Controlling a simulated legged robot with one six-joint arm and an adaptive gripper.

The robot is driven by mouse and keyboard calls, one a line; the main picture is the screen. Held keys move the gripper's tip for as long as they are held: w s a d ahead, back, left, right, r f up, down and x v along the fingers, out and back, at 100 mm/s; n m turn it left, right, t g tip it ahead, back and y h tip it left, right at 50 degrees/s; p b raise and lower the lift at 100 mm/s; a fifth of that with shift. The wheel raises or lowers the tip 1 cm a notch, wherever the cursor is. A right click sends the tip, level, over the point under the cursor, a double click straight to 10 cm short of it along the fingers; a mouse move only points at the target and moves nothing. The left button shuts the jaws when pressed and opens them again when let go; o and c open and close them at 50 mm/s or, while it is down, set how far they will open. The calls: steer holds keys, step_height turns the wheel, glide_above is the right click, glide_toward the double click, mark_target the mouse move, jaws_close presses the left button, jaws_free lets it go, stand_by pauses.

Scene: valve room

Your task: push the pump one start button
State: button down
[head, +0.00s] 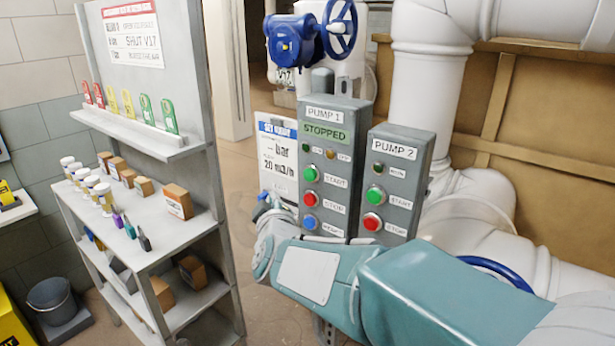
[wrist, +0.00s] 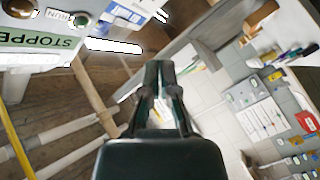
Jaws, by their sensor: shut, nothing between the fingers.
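The grey PUMP 1 box (head: 330,140) stands in the middle of the head view, with a green STOPPED display (head: 325,132). Its green start button (head: 310,175) is in plain view, above a red button (head: 311,198) and a blue button (head: 310,222). My arm reaches in from the lower right, and its wrist end is just left of and below the box's buttons. My gripper (wrist: 162,68) shows shut and empty in the wrist view; it is mostly hidden in the head view. The STOPPED display (wrist: 40,42) is at the wrist view's upper left; the start button is not seen there.
The PUMP 2 box (head: 391,180), with its own green and red buttons, stands right of PUMP 1. A shelf unit (head: 150,225) with bottles and small boxes is at left. White pipes (head: 425,90) fill the right. A blue valve (head: 310,35) is above.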

mark_target(304, 175)
steer(key=w+d, duration=0.1)
steer(key=w, duration=0.1)
steer(key=w+d, duration=0.4)
steer(key=w, duration=0.1)
steer(key=shift+d, duration=0.2)
steer(key=shift+d, duration=0.1)
stand_by(1.4)
steer(key=shift+w+d+r, duration=0.1)
steer(key=shift+w+d, duration=0.15)
steer(key=shift+w+d, duration=0.3)
steer(key=shift+w, duration=0.05)
stand_by(1.1)
steer(key=shift+s+a, duration=0.55)
steer(key=shift+s, duration=0.15)
